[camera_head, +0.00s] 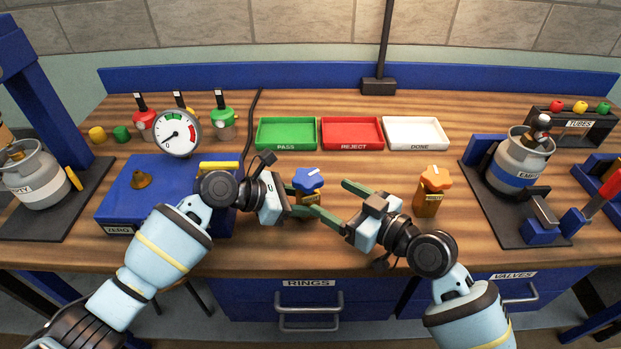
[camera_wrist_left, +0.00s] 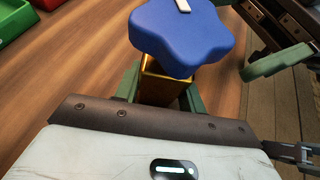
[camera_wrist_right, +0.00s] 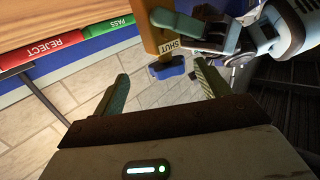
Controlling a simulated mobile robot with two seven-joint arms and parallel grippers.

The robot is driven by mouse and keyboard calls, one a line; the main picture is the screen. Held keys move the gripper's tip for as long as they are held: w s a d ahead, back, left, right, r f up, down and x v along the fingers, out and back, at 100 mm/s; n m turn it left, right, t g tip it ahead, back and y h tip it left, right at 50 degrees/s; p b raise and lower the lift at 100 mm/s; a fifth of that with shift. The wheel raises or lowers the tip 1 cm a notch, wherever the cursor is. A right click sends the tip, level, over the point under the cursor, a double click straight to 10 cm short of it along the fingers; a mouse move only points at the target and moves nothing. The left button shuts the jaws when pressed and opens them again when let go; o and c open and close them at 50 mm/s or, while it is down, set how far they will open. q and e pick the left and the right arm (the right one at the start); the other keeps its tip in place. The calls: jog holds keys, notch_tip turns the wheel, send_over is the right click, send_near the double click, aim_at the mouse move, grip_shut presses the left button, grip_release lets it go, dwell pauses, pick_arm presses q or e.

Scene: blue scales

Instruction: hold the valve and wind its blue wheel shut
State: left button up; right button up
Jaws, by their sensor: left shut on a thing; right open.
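The valve's blue lobed wheel (camera_head: 308,179) sits on top of its brass-orange body, near the front middle of the bench. A white mark shows on the wheel (camera_wrist_left: 180,35). My left gripper (camera_head: 298,200) is shut on the body (camera_wrist_left: 160,82), below the wheel. My right gripper (camera_head: 333,200) is open just right of the valve, fingers pointing at it. In the right wrist view the wheel (camera_wrist_right: 166,68) shows beyond and between the open fingers, apart from them, and the body (camera_wrist_right: 155,30) carries a SHUT label. Whether the body touches the bench is hidden.
An orange-wheeled valve (camera_head: 432,186) stands to the right, close to my right arm. Green PASS (camera_head: 287,147), red REJECT (camera_head: 353,148) and white DONE (camera_head: 416,147) trays lie behind. A blue gauge stand (camera_head: 150,190) is left. Bench between the valve and trays is mostly clear.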

aim_at(306, 176)
jog(key=shift+w+d+n+g+y, duration=0.2)
jog(key=shift+w+n+g+y, duration=0.5)
jog(key=shift+w+g+y, duration=0.15)
jog(key=shift+w+d+n+g+y, duration=0.1)
jog(key=shift+d+n+g+y, duration=0.25)
jog(key=shift+g, duration=0.3)
jog(key=d+n+g+y, duration=0.1)
jog(key=d+r+n+g+y, duration=0.1)
jog(key=d+r+n+g, duration=0.1)
jog(key=d+n, duration=0.1)
jog(key=shift+s+d+g+y, duration=0.1)
jog(key=shift+s+g+y, duration=0.15)
jog(key=shift+g+y, duration=0.15)
jog(key=x, duration=1.2)
jog(key=shift+w, duration=0.1)
